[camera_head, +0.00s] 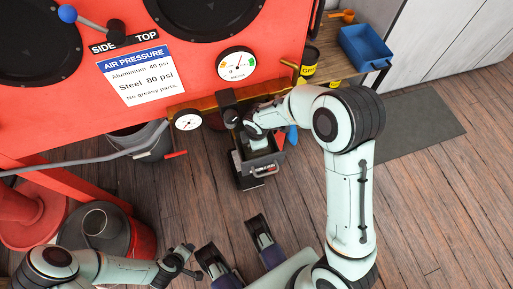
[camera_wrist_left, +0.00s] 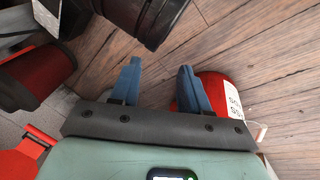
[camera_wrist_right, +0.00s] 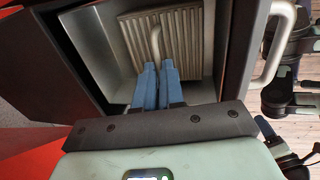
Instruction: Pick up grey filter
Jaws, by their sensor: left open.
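The grey filter (camera_wrist_right: 185,45) is a pleated panel with a thin curved handle, inside an open metal box (camera_wrist_right: 85,45) in the right wrist view. My right gripper (camera_wrist_right: 158,68) is at the box mouth, its two blue fingers close together around the lower part of the handle. In the head view my right gripper (camera_head: 258,132) reaches down into the box (camera_head: 250,181) below the red cabinet; the filter there is mostly hidden by the arm. My left gripper (camera_wrist_left: 158,70) is open and empty, low on the left, away from the filter.
The red cabinet (camera_head: 210,60) with gauges stands above the box. A dark bucket (camera_head: 150,142) and a red drum (camera_head: 142,240) are on the left. A blue bin (camera_head: 366,48) sits on a shelf at the back right.

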